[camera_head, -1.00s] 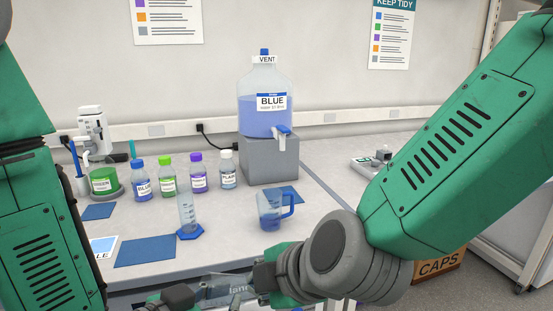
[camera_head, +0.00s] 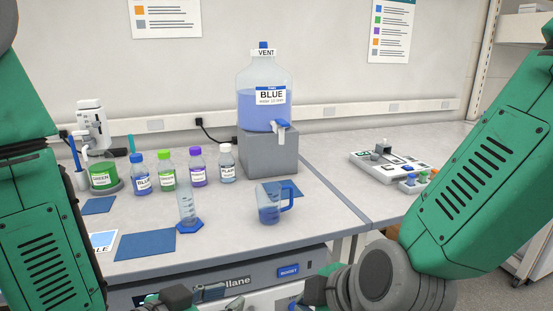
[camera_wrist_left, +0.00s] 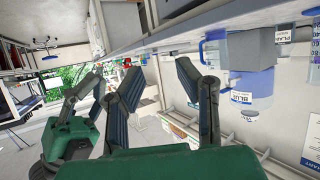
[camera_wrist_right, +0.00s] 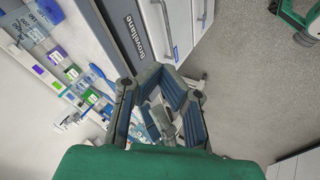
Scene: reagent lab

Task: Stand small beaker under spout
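The small beaker (camera_head: 269,208), clear with a blue handle and some blue liquid, stands upright near the bench's front edge; it also shows in the left wrist view (camera_wrist_left: 212,50). The spout (camera_head: 281,126) is on the front of the BLUE carboy (camera_head: 263,97), which sits on a grey block (camera_head: 268,155). The beaker is in front of the block, apart from it. My left gripper (camera_wrist_left: 158,82) is open and empty, low at the bench front. My right gripper (camera_wrist_right: 161,70) is below the bench edge, its tips close together; whether it is shut is unclear. It holds nothing visible.
A graduated cylinder (camera_head: 187,206) stands left of the beaker. Several reagent bottles (camera_head: 168,177) line up behind it. Blue mats (camera_head: 145,245) lie on the bench, one (camera_head: 291,188) just behind the beaker. A white tray (camera_head: 391,168) is at right; bench between is clear.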

